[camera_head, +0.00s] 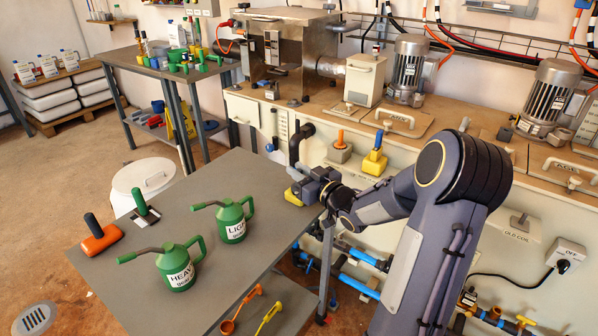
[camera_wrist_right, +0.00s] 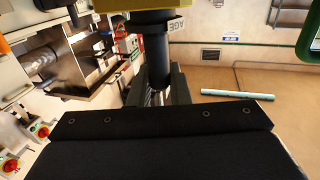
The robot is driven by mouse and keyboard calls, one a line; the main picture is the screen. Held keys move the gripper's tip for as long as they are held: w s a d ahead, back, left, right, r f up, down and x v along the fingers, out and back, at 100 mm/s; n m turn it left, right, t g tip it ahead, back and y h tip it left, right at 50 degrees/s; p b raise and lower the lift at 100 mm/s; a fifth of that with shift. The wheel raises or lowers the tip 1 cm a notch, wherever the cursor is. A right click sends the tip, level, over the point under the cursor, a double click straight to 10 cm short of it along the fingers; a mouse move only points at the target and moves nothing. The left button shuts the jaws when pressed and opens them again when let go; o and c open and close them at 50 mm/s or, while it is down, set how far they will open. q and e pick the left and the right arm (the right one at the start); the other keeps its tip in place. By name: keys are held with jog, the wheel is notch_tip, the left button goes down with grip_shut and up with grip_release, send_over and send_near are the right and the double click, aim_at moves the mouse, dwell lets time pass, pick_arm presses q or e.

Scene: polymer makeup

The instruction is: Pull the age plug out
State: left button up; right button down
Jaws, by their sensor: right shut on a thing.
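My right gripper (camera_head: 312,190) is beside the right edge of the grey table. In the wrist view its fingers (camera_wrist_right: 158,90) are shut on the black stem of a plug (camera_wrist_right: 155,45). A yellow block (camera_wrist_right: 180,8) sits at the stem's far end, cut off by the top edge. In the head view this yellow end (camera_head: 293,197) shows just left of the gripper. A pale label (camera_wrist_right: 181,24) reading "AGE" shows beside the stem in the wrist view. I cannot tell whether the plug touches anything beyond the frame. My left gripper is not in view.
The grey table (camera_head: 220,285) holds two green jugs (camera_head: 234,220) (camera_head: 178,268) and two handled tools (camera_head: 102,235) (camera_head: 145,207). Blue pipes (camera_head: 355,255) run below.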

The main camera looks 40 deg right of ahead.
jog(key=shift+f+b, duration=0.35)
jog(key=shift+f, duration=0.05)
jog(key=c, duration=1.3)
grip_release()
jog(key=s, duration=0.7)
jog(key=shift+s, duration=0.4)
